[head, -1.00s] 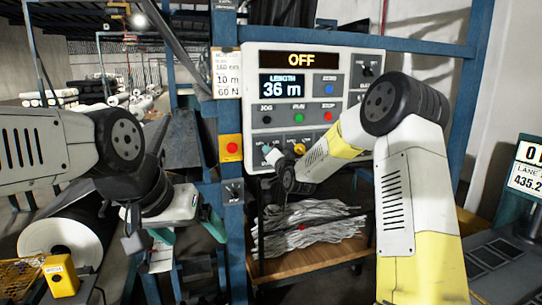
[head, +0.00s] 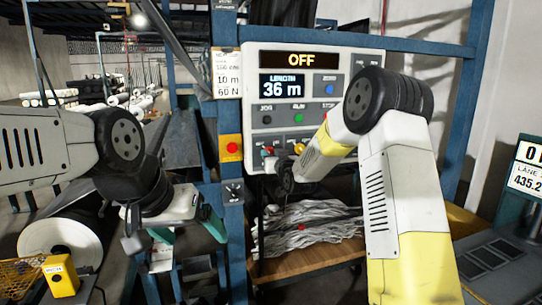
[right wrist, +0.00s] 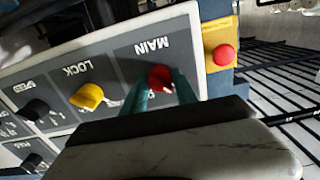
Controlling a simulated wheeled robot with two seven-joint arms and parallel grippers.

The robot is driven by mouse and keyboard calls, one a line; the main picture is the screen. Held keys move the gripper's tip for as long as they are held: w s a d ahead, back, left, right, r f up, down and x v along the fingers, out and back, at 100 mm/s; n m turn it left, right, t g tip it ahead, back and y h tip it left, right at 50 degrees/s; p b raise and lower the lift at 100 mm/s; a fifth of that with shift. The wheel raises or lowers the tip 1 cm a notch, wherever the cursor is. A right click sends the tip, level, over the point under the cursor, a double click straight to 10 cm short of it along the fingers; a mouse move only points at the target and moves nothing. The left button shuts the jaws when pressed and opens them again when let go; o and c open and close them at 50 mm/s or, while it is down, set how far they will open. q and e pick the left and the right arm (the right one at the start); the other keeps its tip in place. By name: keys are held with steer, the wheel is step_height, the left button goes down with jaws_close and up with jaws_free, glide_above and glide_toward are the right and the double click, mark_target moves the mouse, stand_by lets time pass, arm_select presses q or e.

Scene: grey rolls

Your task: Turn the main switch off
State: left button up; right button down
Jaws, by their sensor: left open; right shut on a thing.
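The main switch is a red knob (right wrist: 160,78) under the label MAIN, which appears upside down in the right wrist view. My right gripper (right wrist: 160,90) has its teal fingers on either side of this knob and is shut on it. In the head view my right gripper (head: 271,160) is at the lower left of the grey control panel (head: 350,118), partly hidden by my arm. The display (head: 301,60) at the panel's top reads OFF, with 36 m below it. My left gripper (head: 188,236) is open and empty, low at the left, away from the panel.
A yellow LOCK knob (right wrist: 88,96) sits beside the main switch. A red button on a yellow box (right wrist: 221,55) is close to the panel's edge. A blue post (head: 231,205) stands left of the panel, and a shelf with grey material (head: 305,228) lies below it.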

steer(key=shift+f+n, duration=0.1)
steer(key=shift+n, duration=0.2)
steer(key=c, duration=1)
jaws_free()
steer(key=shift+o, duration=0.2)
steer(key=v, duration=0.8)
